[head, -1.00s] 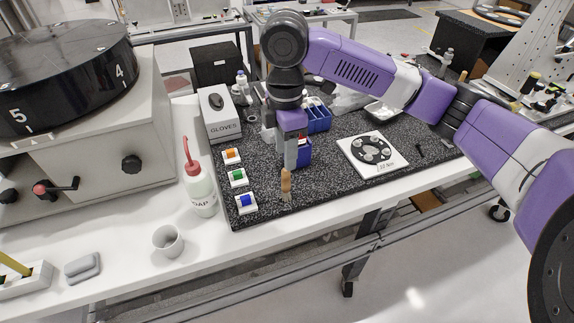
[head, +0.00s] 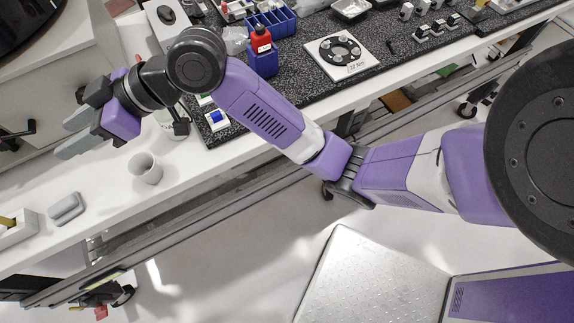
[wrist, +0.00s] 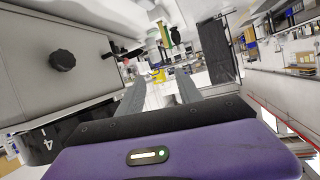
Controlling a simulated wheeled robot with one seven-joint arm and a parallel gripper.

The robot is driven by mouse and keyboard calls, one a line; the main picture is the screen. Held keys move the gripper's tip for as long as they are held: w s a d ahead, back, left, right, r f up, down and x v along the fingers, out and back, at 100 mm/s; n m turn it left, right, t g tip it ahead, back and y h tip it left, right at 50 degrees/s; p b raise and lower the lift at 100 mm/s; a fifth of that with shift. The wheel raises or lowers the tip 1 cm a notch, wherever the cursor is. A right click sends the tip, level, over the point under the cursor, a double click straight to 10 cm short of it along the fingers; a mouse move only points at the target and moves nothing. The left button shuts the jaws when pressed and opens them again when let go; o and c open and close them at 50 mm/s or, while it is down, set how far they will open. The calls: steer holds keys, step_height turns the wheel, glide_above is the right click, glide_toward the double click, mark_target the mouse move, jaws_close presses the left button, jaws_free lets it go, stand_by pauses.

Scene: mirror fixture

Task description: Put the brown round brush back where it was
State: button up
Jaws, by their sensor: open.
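I do not see the brown round brush in either current view; my arm covers part of the speckled mat (head: 375,68). My gripper (head: 70,133) is at the left of the head view, open, with its two grey fingers apart and pointing left above the white bench (head: 105,200). In the wrist view the fingers (wrist: 160,95) stand apart, with no brush visible between them. A white block holder (head: 14,232) with a yellow handle in it sits at the left edge of the head view.
A white cup (head: 145,168) stands on the bench below my gripper, and a grey block (head: 65,208) lies left of it. A red-capped blue bottle (head: 262,52) and a round-disc plate (head: 341,55) are on the mat. A grey cabinet with a knob (wrist: 62,61) fills the wrist view's left.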

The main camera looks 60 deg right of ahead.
steer(key=s+d+f+m+t+h, duration=0.1)
steer(key=s+f+m+t+h, duration=0.25)
steer(key=s+f+m, duration=0.35)
steer(key=s+f+m+t+h, duration=0.2)
steer(key=s+f+m+h, duration=0.25)
steer(key=s, duration=0.55)
steer(key=s+d+n, duration=0.2)
steer(key=s+d, duration=0.2)
steer(key=s, duration=0.6)
steer(key=s+d+n+h, duration=0.1)
steer(key=s+d, duration=0.4)
steer(key=s, duration=0.6)
steer(key=shift+s+d+n+g, duration=0.15)
steer(key=shift+s+n+g, duration=0.15)
steer(key=shift+n+g, duration=0.2)
steer(key=shift+f+b, duration=0.45)
steer(key=shift+b, duration=0.05)
